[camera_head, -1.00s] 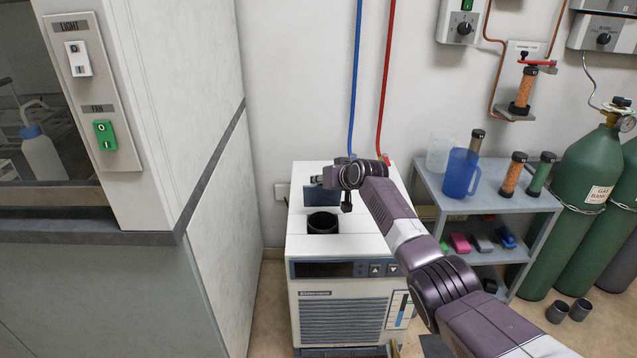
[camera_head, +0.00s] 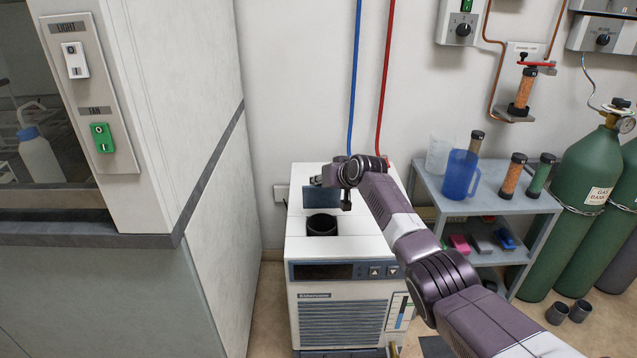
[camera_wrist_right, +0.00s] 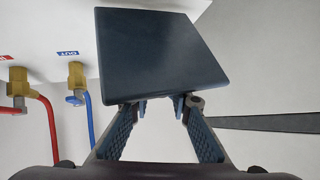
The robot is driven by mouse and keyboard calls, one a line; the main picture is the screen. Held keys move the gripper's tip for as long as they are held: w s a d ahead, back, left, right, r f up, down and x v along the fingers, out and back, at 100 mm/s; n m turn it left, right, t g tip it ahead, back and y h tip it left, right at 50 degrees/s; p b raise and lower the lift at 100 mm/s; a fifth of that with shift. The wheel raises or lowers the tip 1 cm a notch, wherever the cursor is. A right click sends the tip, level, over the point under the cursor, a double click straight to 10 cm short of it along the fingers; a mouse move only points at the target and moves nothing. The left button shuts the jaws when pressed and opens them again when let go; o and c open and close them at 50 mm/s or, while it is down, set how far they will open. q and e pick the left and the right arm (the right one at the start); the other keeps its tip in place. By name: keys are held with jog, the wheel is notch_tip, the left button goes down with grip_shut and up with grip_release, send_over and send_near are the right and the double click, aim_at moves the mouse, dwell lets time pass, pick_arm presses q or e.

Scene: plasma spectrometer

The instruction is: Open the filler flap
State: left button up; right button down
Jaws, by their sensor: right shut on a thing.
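The filler flap (camera_head: 321,197) is a dark blue square plate on top of the white chiller (camera_head: 348,250). It stands raised behind the round black filler opening (camera_head: 321,224), which is uncovered. In the right wrist view the flap (camera_wrist_right: 160,58) fills the upper middle, with its near edge at my fingertips. My right gripper (camera_wrist_right: 160,105) is shut on the flap at that edge. In the head view my right wrist hides the gripper's contact with the flap. My left gripper is not in view.
A blue hose (camera_head: 355,80) and a red hose (camera_head: 387,80) run down behind the chiller. A grey shelf (camera_head: 505,208) with a blue jug (camera_head: 461,175) stands right of it, beside green gas cylinders (camera_head: 587,180). A tall white cabinet (camera_head: 205,200) stands left.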

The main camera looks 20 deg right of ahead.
jog(key=shift+d, duration=0.45)
jog(key=c, duration=2.3)
grip_release()
jog(key=o, duration=0.5)
jog(key=shift+s+d+r, duration=0.2)
jog(key=shift+d, duration=0.05)
jog(key=shift+a, duration=0.1)
jog(key=shift+a+f, duration=0.1)
jog(key=shift+a, duration=0.15)
jog(key=shift+s, duration=0.1)
jog(key=v, duration=1.2)
jog(key=shift+d, duration=0.1)
